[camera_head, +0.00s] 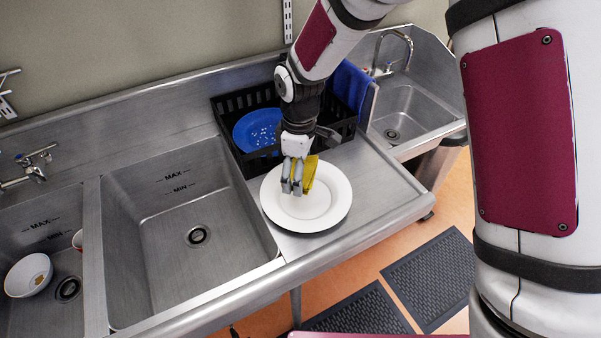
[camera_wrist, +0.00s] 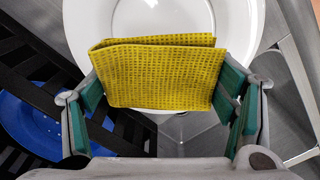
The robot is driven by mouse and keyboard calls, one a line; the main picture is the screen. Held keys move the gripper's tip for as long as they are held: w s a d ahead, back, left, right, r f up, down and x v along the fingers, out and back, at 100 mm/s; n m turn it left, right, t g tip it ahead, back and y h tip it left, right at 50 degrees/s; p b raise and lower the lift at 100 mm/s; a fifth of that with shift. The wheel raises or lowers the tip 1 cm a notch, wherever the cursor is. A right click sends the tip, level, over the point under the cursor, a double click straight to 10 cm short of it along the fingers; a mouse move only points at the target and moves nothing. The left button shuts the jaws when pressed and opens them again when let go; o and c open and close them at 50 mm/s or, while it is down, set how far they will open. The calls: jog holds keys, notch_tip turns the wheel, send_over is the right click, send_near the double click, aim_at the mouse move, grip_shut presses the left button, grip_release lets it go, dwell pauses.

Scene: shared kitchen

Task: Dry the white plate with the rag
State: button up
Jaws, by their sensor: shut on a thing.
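The white plate (camera_head: 329,214) lies on the steel drainboard, right of the sink basin and in front of the black rack. My gripper (camera_head: 292,189) is over the plate's left-middle part, pointing down. It is shut on the yellow rag (camera_head: 310,172). In the wrist view the folded rag (camera_wrist: 160,72) spans between the two green-padded fingers, with the plate (camera_wrist: 248,22) behind it. I cannot tell for sure whether the rag touches the plate.
The black rack (camera_head: 228,103) behind the plate holds a blue plate (camera_head: 252,122) with drops on it. An empty basin (camera_head: 165,225) is left. The far-left basin holds a soiled bowl (camera_head: 28,275). A small sink (camera_head: 412,105) is right.

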jog(key=shift+r+p, duration=0.5)
jog(key=shift+r, duration=0.6)
jog(key=s+r+p, duration=0.6)
jog(key=s+p, duration=0.1)
jog(key=s, duration=0.3)
